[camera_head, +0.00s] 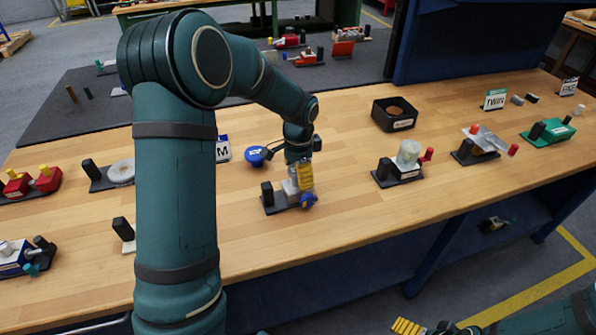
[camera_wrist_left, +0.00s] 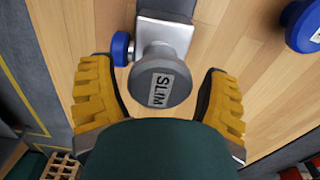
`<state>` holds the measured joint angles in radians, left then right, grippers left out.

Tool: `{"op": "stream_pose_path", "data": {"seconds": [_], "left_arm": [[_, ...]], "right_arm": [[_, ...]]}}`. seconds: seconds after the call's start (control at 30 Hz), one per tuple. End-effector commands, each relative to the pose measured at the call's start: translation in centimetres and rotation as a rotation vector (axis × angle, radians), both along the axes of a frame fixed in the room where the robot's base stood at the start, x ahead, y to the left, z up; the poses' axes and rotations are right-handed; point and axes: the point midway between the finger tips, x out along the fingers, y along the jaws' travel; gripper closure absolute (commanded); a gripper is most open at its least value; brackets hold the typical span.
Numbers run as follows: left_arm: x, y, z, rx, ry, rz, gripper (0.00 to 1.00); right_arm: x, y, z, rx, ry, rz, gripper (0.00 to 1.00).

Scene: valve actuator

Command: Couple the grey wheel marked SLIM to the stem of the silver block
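The grey wheel marked SLIM (camera_wrist_left: 163,85) shows in the left wrist view, face toward the camera. A short grey neck behind it meets the silver block (camera_wrist_left: 172,32), so it appears to sit on the block's stem; how fully it is seated cannot be told. My left gripper (camera_wrist_left: 160,103) is open, with its yellow fingers on either side of the wheel and a gap on each side. In the head view the left gripper (camera_head: 304,176) is at the silver block (camera_head: 289,187) and hides the wheel. My right gripper (camera_head: 408,327) is at the bottom edge, mostly cut off.
A blue knob (camera_head: 309,200) is on the block's side. A loose blue wheel (camera_head: 255,156) lies just behind the block on the bench. A dark bin (camera_head: 394,120) and a fixture with a clear cylinder (camera_head: 408,154) stand to the right. Bare wood lies between.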

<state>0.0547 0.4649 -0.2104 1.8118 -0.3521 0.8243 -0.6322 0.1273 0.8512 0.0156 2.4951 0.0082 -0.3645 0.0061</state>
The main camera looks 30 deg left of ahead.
Motion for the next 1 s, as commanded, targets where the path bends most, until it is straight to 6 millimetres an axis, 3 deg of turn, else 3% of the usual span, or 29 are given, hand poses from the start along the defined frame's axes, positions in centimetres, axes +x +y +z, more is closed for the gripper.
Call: {"op": "stream_pose_path", "data": {"seconds": [0.33, 0.47, 1.0], "left_arm": [[0.0, 0.0, 0.2, 0.000, 0.000, 0.000, 0.09], [0.1, 0.0, 1.1, 0.001, -0.004, 0.000, 0.09], [0.1, -0.1, 10.7, 0.000, -0.003, 0.000, 0.09]], "right_arm": [[0.0, 0.0, 0.0, 0.000, 0.000, 0.000, 0.03], [0.0, 0.0, 0.0, 0.000, 0.000, 0.000, 0.03], [0.0, 0.0, 0.0, 0.000, 0.000, 0.000, 0.03]]}}
